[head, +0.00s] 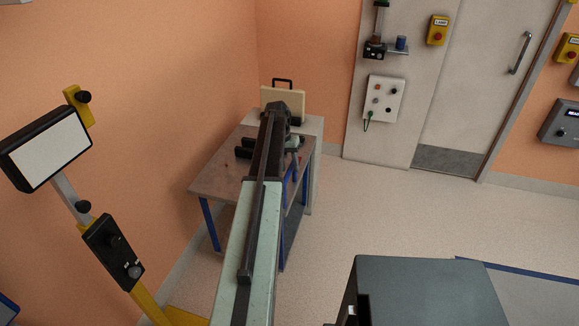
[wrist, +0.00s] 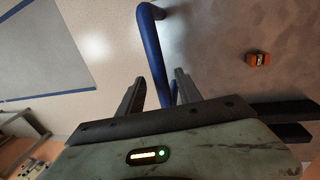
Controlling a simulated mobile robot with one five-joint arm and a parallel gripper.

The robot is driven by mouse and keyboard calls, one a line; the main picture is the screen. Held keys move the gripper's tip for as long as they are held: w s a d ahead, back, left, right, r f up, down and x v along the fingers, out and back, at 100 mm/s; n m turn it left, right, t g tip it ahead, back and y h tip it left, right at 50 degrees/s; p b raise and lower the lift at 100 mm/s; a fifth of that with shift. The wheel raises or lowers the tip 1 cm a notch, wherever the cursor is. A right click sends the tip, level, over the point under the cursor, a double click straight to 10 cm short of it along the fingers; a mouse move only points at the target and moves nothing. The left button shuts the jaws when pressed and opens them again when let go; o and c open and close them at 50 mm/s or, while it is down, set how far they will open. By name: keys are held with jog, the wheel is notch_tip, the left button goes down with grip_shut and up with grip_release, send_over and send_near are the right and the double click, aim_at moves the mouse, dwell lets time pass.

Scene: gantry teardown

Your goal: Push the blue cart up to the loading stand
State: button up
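The blue cart (head: 213,178) stands by the left wall, with a grey-brown top and blue legs. My arm reaches over it and hides part of its top. In the wrist view, the cart's blue handle bar (wrist: 151,42) runs between the two fingers of my gripper (wrist: 160,76). The fingers are apart, with gaps to the bar, so my gripper is open. A pale stand (head: 316,127), which may be the loading stand, shows just behind the cart. A beige case (head: 283,104) with a black handle is on it. The gap between cart and stand is hidden.
A small orange item (wrist: 258,59) lies on the cart top. A yellow post with a lamp panel (head: 46,148) stands at left. A door (head: 478,90) and control box (head: 384,99) are at the back. The floor right of the cart is clear.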

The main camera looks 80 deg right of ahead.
notch_tip(320, 180, up, 8)
jog(key=w+p, duration=0.1)
jog(key=p, duration=0.6)
jog(key=shift+w+d+f+p, duration=0.15)
jog(key=shift+w+p, duration=0.05)
jog(key=shift+p, duration=0.15)
